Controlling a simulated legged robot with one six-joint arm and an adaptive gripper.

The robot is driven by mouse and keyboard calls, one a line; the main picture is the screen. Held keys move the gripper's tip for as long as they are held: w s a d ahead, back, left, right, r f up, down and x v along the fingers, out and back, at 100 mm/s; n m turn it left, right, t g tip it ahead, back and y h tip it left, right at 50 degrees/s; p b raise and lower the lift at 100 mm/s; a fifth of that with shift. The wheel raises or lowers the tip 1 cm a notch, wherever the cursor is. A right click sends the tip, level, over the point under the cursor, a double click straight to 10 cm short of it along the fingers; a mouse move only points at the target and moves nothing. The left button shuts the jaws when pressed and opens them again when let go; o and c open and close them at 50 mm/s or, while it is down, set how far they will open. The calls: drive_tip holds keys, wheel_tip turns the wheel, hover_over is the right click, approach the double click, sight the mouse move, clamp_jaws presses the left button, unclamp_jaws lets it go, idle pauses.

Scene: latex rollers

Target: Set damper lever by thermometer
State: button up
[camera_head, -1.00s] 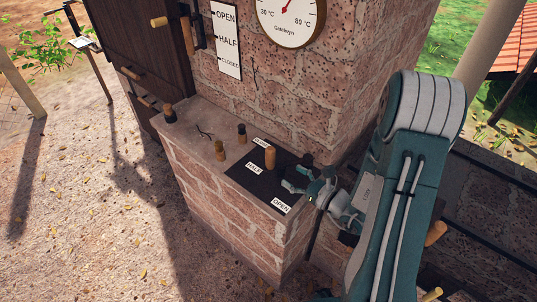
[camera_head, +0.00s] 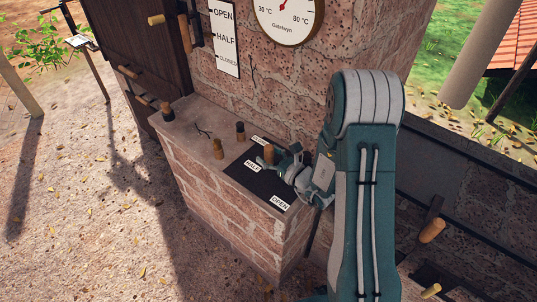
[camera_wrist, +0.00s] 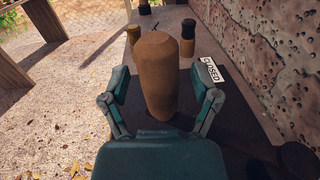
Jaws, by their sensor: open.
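The damper lever's wooden handle (camera_head: 269,153) stands upright on a dark plate (camera_head: 246,177) on the brick ledge, near the HALF label (camera_head: 253,166). The OPEN label (camera_head: 280,202) is at the near end; the CLOSED label (camera_wrist: 211,69) shows in the wrist view. My gripper (camera_head: 278,158) is at the handle; in the wrist view its open fingers (camera_wrist: 161,92) stand either side of the wooden handle (camera_wrist: 157,75). The round thermometer (camera_head: 290,15) on the wall is cut by the top edge; the red needle's tip is not visible.
Several short wooden pegs, some dark-topped (camera_head: 240,131), stand on the ledge (camera_head: 190,122) left of the plate. A brick wall (camera_head: 290,80) rises behind, with an OPEN/HALF/CLOSED sign (camera_head: 224,40). A dark wooden cabinet (camera_head: 140,40) stands at the left.

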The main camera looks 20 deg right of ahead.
clamp_jaws()
drive_tip(key=shift+w, duration=1.05)
unclamp_jaws()
drive_tip(key=v, duration=1.2)
drive_tip(key=shift+f, duration=0.1)
